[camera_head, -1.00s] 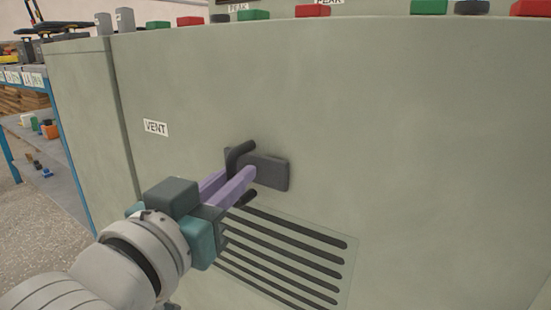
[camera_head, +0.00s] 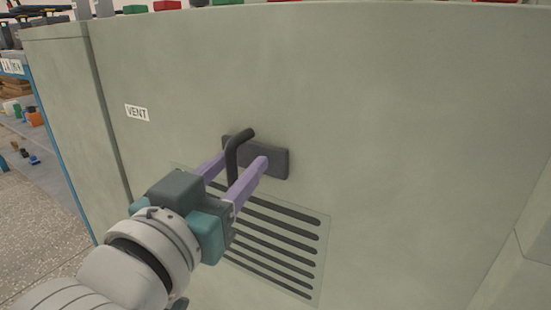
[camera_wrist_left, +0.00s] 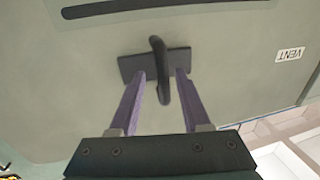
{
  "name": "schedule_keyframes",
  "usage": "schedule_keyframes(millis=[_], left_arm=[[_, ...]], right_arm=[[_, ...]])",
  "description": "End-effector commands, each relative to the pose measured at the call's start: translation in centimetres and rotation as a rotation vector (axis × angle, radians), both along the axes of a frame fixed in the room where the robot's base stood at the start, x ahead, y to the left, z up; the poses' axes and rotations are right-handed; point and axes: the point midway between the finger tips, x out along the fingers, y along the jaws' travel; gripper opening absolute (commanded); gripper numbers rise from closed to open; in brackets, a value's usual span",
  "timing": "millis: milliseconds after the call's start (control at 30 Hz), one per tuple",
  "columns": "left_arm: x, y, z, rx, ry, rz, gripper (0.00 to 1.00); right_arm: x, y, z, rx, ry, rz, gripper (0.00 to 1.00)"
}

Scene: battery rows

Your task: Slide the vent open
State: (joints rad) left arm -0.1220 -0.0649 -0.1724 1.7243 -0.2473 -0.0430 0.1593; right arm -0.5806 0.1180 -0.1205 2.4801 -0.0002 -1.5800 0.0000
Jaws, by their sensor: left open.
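The vent (camera_head: 285,232) is a slotted panel with dark horizontal slots, low on the grey-green cabinet. Above it sits a dark mounting plate (camera_head: 279,163) with a dark bent handle (camera_head: 238,150). My left gripper (camera_head: 245,158) is open, with one purple finger on each side of the handle. In the left wrist view the handle (camera_wrist_left: 158,62) stands between the two fingers, with a gap to each; the fingertips are close to the plate (camera_wrist_left: 130,66). The lower part of the handle is partly hidden in the head view. My right gripper is not in view.
A white VENT label (camera_head: 137,113) is on the cabinet (camera_head: 400,110), left of and above the handle. Blue shelving (camera_head: 50,150) with small items stands at the far left. The cabinet face to the right of the handle is bare.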

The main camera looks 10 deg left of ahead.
Motion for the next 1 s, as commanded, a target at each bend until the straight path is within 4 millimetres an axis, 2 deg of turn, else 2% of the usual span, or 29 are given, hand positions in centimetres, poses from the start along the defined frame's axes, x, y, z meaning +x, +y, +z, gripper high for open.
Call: schedule_keyframes(millis=[133, 233, 500, 700, 1000], left_arm=[[-0.2, 0.1, 0.0, 0.000, 0.002, 0.001, 0.47], [-1.2, 0.2, 0.1, 0.001, 0.005, 0.001, 0.47], [-6.3, 1.0, 0.2, -0.001, 0.007, 0.001, 0.47], [-9.1, 1.5, 0.1, 0.001, 0.002, 0.000, 0.47], [-9.8, 1.6, 0.0, 0.001, -0.001, 0.000, 0.47]], right_arm=[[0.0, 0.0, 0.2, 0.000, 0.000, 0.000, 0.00], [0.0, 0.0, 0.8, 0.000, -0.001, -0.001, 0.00], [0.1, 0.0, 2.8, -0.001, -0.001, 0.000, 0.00], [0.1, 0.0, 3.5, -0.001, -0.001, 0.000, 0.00], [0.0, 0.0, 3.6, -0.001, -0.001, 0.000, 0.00]])
